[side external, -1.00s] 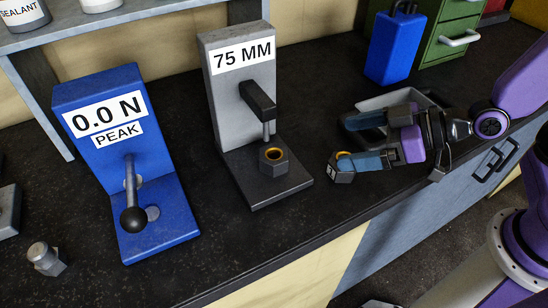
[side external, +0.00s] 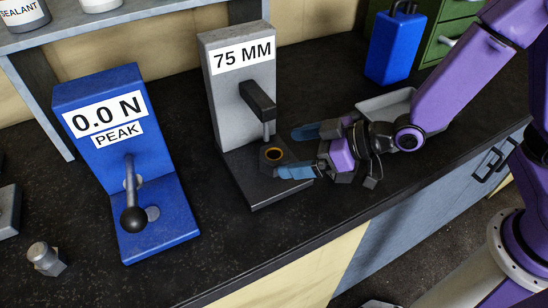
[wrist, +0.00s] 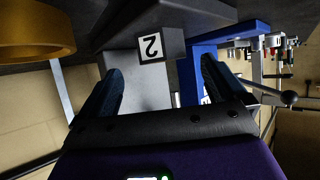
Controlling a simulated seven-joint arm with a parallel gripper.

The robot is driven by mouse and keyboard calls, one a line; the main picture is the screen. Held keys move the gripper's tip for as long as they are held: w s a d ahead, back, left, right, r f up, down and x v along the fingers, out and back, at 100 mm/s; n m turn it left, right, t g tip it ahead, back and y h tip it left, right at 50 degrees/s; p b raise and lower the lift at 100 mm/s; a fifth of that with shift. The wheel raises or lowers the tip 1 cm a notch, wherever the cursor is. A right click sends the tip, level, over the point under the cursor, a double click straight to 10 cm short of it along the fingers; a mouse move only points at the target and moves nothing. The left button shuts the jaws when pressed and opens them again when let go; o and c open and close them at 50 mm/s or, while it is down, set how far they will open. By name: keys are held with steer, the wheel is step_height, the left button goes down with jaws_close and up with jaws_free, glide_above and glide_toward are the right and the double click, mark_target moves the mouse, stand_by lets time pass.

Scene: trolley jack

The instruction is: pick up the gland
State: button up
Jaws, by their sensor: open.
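A dark hexagonal gland (side external: 268,162) with a brass-coloured ring in its top stands on the base of the grey 75 MM gauge, below its arm. A dark block with a 2 label, apparently this gland, shows in the wrist view (wrist: 172,44) beyond and between the fingers. My gripper (side external: 285,153) is open at the right of the gland, also seen in the wrist view (wrist: 158,88). The near blue fingertip overlaps the gland's lower right edge in the side view; contact cannot be told. The far fingertip lies behind and right. Nothing is held.
The grey gauge (side external: 240,105) rises just behind the gland, its arm overhead. The blue gauge (side external: 105,125) stands left, with a bolt-like metal part (side external: 45,258) near it. A blue container (side external: 393,50) stands behind. A large brass-coloured ring (wrist: 35,38) is close in the wrist view.

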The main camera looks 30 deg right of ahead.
mark_target(267, 154)
steer(key=shift+x, duration=2.8)
steer(key=shift+r, duration=0.2)
steer(key=c, duration=1.2)
steer(key=shift+a, duration=0.1)
steer(key=c, duration=0.5)
steer(key=shift+o, duration=0.2)
steer(key=shift+r, duration=0.15)
